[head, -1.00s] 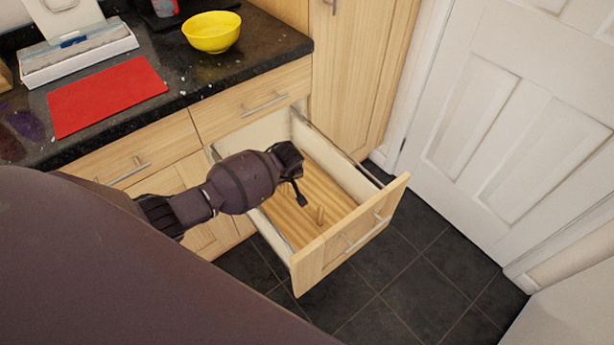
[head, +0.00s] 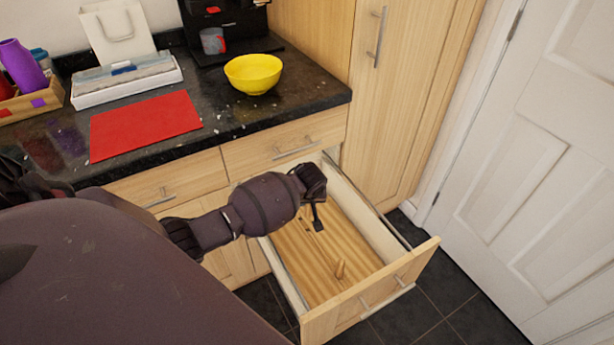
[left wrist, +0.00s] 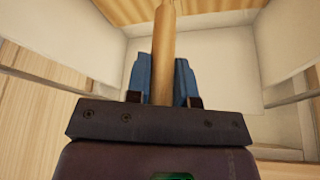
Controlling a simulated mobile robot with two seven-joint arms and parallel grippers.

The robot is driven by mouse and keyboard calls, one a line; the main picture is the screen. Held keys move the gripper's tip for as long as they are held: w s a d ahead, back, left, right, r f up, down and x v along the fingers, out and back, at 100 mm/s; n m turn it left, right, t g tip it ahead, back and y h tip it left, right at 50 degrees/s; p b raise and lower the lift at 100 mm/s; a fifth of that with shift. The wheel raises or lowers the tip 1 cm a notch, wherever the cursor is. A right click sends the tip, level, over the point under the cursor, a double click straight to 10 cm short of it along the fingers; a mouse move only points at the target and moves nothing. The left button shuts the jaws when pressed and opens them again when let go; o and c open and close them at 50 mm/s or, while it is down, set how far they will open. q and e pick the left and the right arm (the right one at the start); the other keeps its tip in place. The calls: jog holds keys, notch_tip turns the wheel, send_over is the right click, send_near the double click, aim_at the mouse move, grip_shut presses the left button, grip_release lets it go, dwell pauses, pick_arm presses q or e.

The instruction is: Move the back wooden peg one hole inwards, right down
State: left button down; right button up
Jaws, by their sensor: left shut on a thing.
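A wooden peg (left wrist: 164,45) stands between the blue fingers of my left gripper (left wrist: 160,80) in the left wrist view. The gripper is shut on it. The peg's far end overlaps the wooden board (left wrist: 200,10); I cannot tell whether it is in a hole. In the head view my left gripper (head: 318,218) is over the back part of the open drawer and hides the held peg. Another wooden peg (head: 340,269) stands upright on the drawer's board (head: 312,272), near the drawer front. My right gripper is not in view.
The drawer walls (head: 365,215) and drawer front (head: 375,300) surround the board. A black counter (head: 225,125) holds a yellow bowl (head: 253,73) and a red mat (head: 145,124). A white door (head: 525,180) is on the right.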

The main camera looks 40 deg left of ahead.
aim_at(308, 211)
pick_arm(q)
jog(key=shift+f+b, duration=0.35)
jog(key=shift+f, duration=0.95)
jog(key=shift+f+b, duration=0.55)
jog(key=shift+f, duration=0.1)
jog(key=shift+f+b, duration=0.35)
jog(key=shift+f, duration=0.55)
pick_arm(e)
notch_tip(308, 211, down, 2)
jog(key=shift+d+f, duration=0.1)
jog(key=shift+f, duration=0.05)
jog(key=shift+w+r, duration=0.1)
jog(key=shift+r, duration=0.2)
pick_arm(q)
jog(key=shift+p, duration=0.55)
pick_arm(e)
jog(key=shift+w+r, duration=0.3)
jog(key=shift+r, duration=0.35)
pick_arm(q)
jog(key=shift+f+b, duration=0.65)
jog(key=shift+f, duration=0.75)
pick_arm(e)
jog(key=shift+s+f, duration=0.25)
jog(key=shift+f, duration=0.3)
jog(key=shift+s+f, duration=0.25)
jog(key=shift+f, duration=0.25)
pick_arm(q)
jog(key=c, duration=0.9)
grip_release()
